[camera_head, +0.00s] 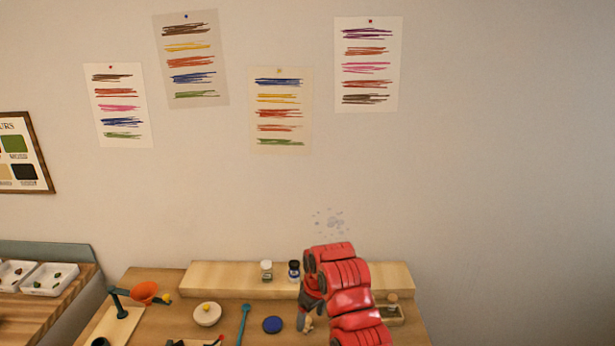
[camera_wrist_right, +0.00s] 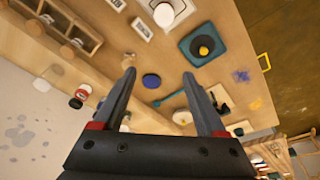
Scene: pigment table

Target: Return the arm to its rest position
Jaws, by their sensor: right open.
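My right arm (camera_head: 350,300) is red and reaches over the right part of the wooden table in the head view, in front of the back ledge. Its gripper is mostly hidden behind or beside the arm links there. In the right wrist view my right gripper (camera_wrist_right: 158,82) has its two dark fingers spread apart with nothing between them. A dark blue disc (camera_wrist_right: 151,81) shows beyond the fingers, on the table and apart from them. My left arm and gripper are not in view.

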